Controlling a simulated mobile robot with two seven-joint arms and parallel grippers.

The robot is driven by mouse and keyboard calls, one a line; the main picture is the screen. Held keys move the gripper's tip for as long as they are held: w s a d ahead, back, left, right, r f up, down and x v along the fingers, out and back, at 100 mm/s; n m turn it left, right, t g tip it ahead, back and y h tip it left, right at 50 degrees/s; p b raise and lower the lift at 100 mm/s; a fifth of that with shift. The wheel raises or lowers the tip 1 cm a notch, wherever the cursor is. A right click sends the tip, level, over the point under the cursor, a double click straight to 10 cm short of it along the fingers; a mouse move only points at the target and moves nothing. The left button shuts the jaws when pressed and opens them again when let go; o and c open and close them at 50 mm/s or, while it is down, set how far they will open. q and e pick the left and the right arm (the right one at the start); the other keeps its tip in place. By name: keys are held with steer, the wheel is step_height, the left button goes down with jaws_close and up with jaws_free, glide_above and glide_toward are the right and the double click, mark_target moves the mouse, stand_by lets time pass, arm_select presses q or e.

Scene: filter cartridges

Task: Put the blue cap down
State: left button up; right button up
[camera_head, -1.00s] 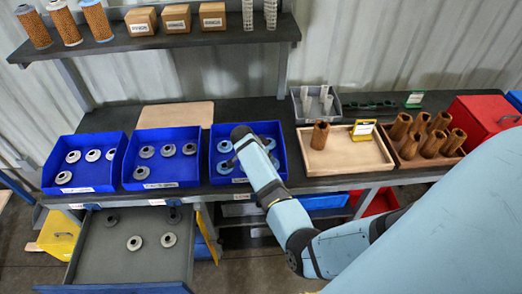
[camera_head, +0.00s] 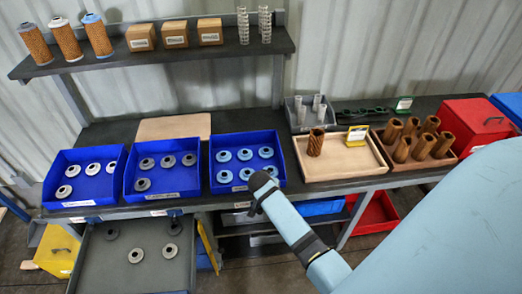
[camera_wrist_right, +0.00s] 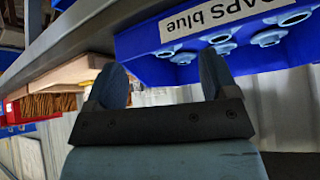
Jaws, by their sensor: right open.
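Several light-blue caps (camera_head: 245,154) lie flat in two rows in the right-hand blue bin (camera_head: 216,190) on the bench. In the right wrist view some blue caps (camera_wrist_right: 267,38) show in the bin (camera_wrist_right: 240,58), behind its "CAPS blue" label. My right gripper (camera_head: 258,183) is at the bin's front edge, outside it. In the right wrist view the right gripper (camera_wrist_right: 160,82) has its two fingers wide apart with nothing between them. My left gripper is not in view.
Two more blue bins (camera_head: 60,205) hold grey caps. An open drawer (camera_head: 95,275) below holds several grey and dark caps. A wooden tray (camera_head: 350,167) with one brown cartridge (camera_head: 315,142) stands right of the bins. A shelf (camera_head: 165,56) runs above.

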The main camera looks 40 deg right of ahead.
steer(key=s+a+r+n+t+y, duration=0.2)
steer(key=s+a+n, duration=0.4)
steer(key=s+a, duration=0.3)
steer(key=s+a+r+n+t+y, duration=0.2)
steer(key=s+a+n+t+y, duration=0.2)
steer(key=s+a, duration=0.6)
steer(key=s+n+y, duration=0.2)
steer(key=s, duration=0.1)
steer(key=shift+s, duration=0.15)
